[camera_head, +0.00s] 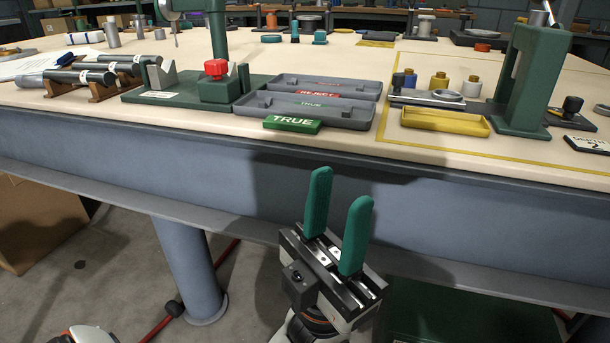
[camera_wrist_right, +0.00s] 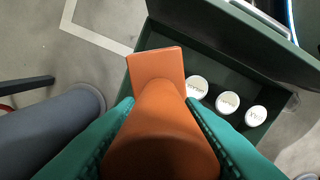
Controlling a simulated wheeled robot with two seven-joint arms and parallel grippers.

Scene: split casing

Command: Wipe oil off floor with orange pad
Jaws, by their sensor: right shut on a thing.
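The orange pad (camera_wrist_right: 156,66) is a flat orange piece at the far end of a thick round orange handle (camera_wrist_right: 162,135). My right gripper (camera_wrist_right: 160,102) has its green fingers shut on either side of this handle. The pad's underside is hidden. In the head view my left gripper (camera_head: 337,222) is open and empty, fingers pointing up in front of the workbench. The grey concrete floor (camera_head: 125,245) shows below the bench. A small dark spot (camera_head: 80,265) lies on it; I cannot tell whether it is oil.
The bench (camera_head: 130,150) carries grey trays (camera_head: 340,110) and a green TRUE block (camera_head: 292,124). Under it are a blue leg (camera_head: 190,270), a red hose (camera_head: 165,322) and a cardboard box (camera_head: 40,225). A dark green open box (camera_wrist_right: 272,52) with white round lids lies below the pad.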

